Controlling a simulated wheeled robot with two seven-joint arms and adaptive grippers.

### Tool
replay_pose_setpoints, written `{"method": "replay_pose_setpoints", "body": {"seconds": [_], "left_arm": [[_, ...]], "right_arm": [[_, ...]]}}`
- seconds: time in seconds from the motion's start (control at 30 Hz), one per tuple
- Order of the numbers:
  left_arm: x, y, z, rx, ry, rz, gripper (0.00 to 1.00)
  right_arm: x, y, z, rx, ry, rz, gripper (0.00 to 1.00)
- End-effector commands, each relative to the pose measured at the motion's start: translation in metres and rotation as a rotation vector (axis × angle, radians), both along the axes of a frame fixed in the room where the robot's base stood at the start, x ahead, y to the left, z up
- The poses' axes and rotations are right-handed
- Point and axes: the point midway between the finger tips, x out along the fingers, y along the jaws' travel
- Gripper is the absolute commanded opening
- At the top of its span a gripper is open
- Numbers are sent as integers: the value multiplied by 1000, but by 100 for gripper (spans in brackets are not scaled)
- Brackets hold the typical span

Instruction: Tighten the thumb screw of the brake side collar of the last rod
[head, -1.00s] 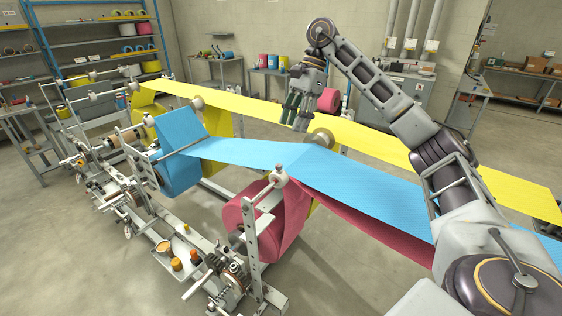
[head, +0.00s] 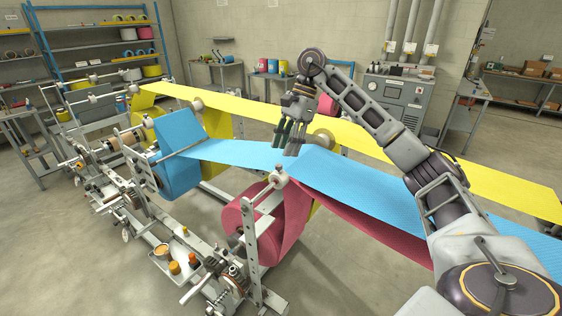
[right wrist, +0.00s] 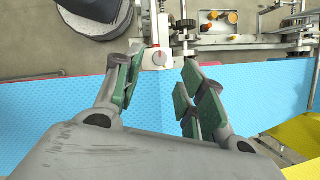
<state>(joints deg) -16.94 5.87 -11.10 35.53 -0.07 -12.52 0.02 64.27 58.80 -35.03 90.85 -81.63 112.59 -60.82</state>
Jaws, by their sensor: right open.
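My right gripper (head: 289,150) is open and empty, fingers pointing down over the blue web (head: 340,173), near the pink roll (head: 262,222). In the right wrist view, its green-padded fingers (right wrist: 158,86) are spread apart. A white block with a round, red-marked knob (right wrist: 156,57) sits just beyond and between the fingertips, apart from them. It appears to be the white block (head: 280,176) on top of the post by the pink roll in the head view. I cannot tell which collar is the brake side one, and no thumb screw shows clearly. My left gripper is not in view.
A blue roll (head: 178,165) and a yellow web (head: 350,124) lie farther back. A small tray (head: 166,268) with orange-topped jars sits on the machine frame at front. Shelves (head: 105,50) and a grey cabinet (head: 400,95) stand along the walls. The floor at front left is clear.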

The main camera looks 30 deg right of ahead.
Motion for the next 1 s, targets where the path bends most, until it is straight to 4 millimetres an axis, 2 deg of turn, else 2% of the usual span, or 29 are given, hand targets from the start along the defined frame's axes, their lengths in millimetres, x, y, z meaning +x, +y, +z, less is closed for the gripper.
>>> {"method": "replay_pose_setpoints", "body": {"seconds": [0.3, 0.5, 0.73, 0.93, 1.0], "left_arm": [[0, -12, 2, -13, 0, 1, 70], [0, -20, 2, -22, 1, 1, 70], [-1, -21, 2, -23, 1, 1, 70], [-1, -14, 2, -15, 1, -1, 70], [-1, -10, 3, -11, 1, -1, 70]], "right_arm": [[-1, 12, -31, -2, 3, 0, 40], [-1, 18, -44, -2, 1, 0, 40], [-1, 20, -48, -1, 0, 0, 40], [-1, 20, -48, -1, 0, 0, 40], [-1, 20, -48, -1, 1, 0, 31]]}}
